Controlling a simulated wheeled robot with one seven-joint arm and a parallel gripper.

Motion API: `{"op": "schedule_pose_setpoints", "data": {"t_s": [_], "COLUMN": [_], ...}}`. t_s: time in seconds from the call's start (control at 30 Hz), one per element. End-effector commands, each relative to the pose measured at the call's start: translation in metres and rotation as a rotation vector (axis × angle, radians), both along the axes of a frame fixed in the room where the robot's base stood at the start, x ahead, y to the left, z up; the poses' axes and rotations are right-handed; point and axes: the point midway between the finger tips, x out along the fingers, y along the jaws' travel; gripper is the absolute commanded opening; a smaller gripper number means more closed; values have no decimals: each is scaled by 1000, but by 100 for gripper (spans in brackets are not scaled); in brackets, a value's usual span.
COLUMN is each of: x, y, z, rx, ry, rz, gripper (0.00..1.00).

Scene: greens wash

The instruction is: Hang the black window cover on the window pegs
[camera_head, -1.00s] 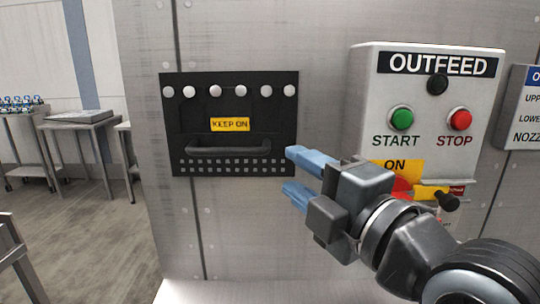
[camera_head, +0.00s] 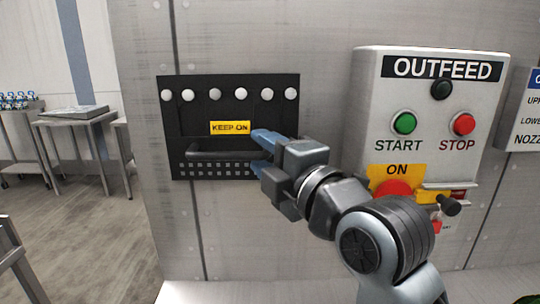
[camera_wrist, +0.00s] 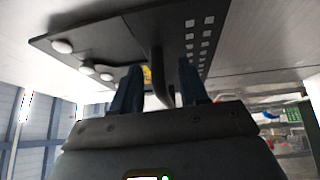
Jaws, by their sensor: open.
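The black window cover (camera_head: 185,125) lies flat against the steel wall, with a row of several white round pegs (camera_head: 214,94) showing along its upper part. It has a yellow "KEEP ON" label, a dark bar handle (camera_head: 205,153) and rows of small light squares below. My gripper (camera_head: 257,152) is open at the right end of the handle, its blue fingers one above the other. In the wrist view the handle (camera_wrist: 157,72) shows between the two fingers (camera_wrist: 160,85); I cannot tell whether they touch it. The fingers hide the handle's right end.
The grey OUTFEED box (camera_head: 425,120) with green and red buttons and a yellow ON plate juts from the wall just right of my gripper. Another sign panel (camera_head: 523,110) is at the right edge. Steel tables (camera_head: 75,120) stand far left, with open floor before them.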

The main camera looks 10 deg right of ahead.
Motion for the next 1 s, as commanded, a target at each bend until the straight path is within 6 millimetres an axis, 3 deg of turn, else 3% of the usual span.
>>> {"op": "schedule_pose_setpoints", "data": {"t_s": [0.1,0.57,1.0], "x": [0,0,-3], "y": [0,0,0], "z": [0,-1,-1], "rx": [0,-1,-1], "ry": [0,2,3], "rz": [0,0,0], "gripper": [44,0,0]}}
